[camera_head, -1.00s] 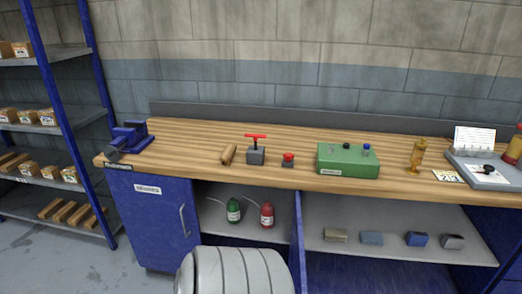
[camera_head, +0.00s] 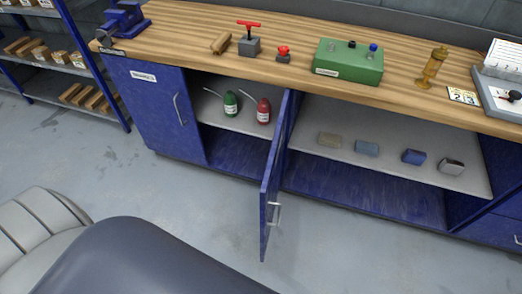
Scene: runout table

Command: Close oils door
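A blue cabinet door (camera_head: 271,192) stands swung open toward me, below the wooden workbench. Its silver handle (camera_head: 276,212) is on the right side near its free edge. The door is hinged beside a divider in the middle. Left of it is an open compartment with a green oil can (camera_head: 230,104) and a red oil can (camera_head: 264,111) on a grey shelf. No label is readable on the open door. Neither gripper is in view.
A shut blue door (camera_head: 155,105) with a handle is at the left. The wooden bench top (camera_head: 190,45) holds a vise (camera_head: 124,20) and a green box (camera_head: 348,62). Several blocks lie on the right shelf (camera_head: 320,115). Grey floor (camera_head: 190,195) in front is clear.

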